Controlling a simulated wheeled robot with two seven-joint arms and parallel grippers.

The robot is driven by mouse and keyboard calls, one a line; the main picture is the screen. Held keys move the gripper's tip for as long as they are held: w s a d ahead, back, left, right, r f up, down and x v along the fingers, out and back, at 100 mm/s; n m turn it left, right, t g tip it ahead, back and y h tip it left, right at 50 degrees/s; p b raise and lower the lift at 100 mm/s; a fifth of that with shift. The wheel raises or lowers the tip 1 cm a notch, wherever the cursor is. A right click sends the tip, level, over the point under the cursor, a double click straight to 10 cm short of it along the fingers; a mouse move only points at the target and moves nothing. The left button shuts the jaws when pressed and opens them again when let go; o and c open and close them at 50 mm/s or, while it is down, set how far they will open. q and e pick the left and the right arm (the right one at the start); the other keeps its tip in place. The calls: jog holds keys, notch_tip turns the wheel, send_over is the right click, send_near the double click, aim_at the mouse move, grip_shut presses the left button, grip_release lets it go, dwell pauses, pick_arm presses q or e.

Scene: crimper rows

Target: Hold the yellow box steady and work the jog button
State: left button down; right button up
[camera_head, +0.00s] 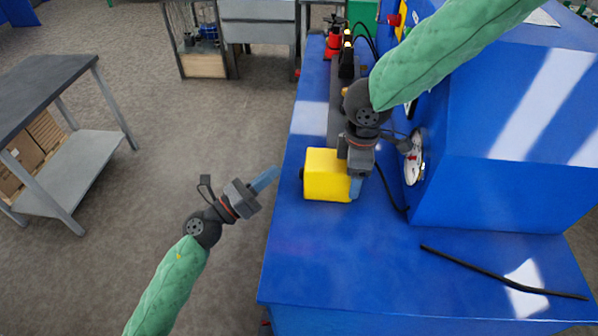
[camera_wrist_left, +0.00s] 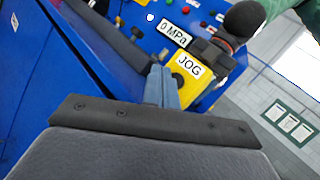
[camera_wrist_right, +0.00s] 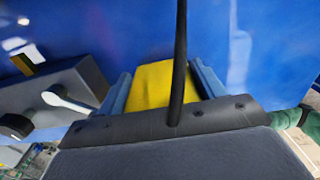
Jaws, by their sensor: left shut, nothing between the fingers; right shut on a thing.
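The yellow box (camera_head: 326,176) sits at the left edge of the blue bench, with a small dark round part on its left side. My right gripper (camera_head: 355,182) is shut on it. In the right wrist view the box (camera_wrist_right: 163,86) lies between the two blue fingers, with a dark cable in front.
The blue bench (camera_head: 330,262) holds a large blue housing (camera_head: 500,140) with a round gauge (camera_head: 413,160). A black rod or hose (camera_head: 500,279) lies at the bench front. A grey cart (camera_head: 80,165) stands far left. The floor between is clear.

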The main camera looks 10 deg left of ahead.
aim_at(302, 173)
pick_arm(q)
jog(key=shift+d, duration=1.35)
jog(key=shift+d, duration=0.1)
dwell(1.0)
